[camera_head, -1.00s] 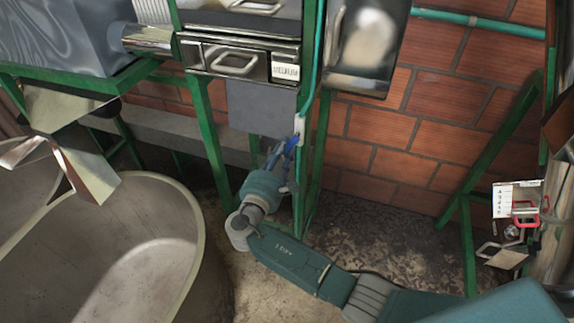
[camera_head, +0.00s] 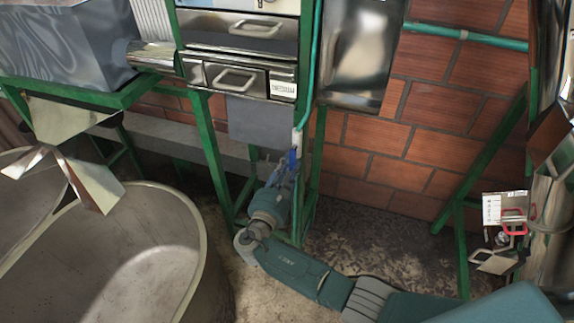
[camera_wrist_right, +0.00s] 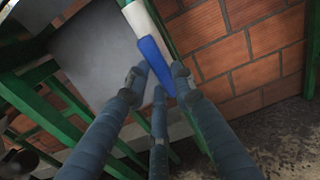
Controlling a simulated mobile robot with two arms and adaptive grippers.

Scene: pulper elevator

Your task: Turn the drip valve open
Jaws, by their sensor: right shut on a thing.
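The drip valve has a blue handle (camera_head: 294,157) below a white fitting (camera_head: 298,138) on the thin teal pipe, beside a green post. My right gripper (camera_head: 284,170) reaches up to it from below, its fingers around the handle. In the right wrist view, the blue handle (camera_wrist_right: 154,58) hangs from the white fitting (camera_wrist_right: 140,18), and the fingers of my right gripper (camera_wrist_right: 158,82) close around its lower part. The handle slants only slightly from the line of the pipe. The fingers hide part of its lower end. My left gripper is not in view.
Green frame posts (camera_head: 208,148) and a grey panel (camera_head: 255,121) stand close to my right gripper. Metal drawers (camera_head: 235,78) are above. A large round tub (camera_head: 205,230) stands at left. A brick wall (camera_head: 390,150) is behind, with open floor (camera_head: 370,235) to the right.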

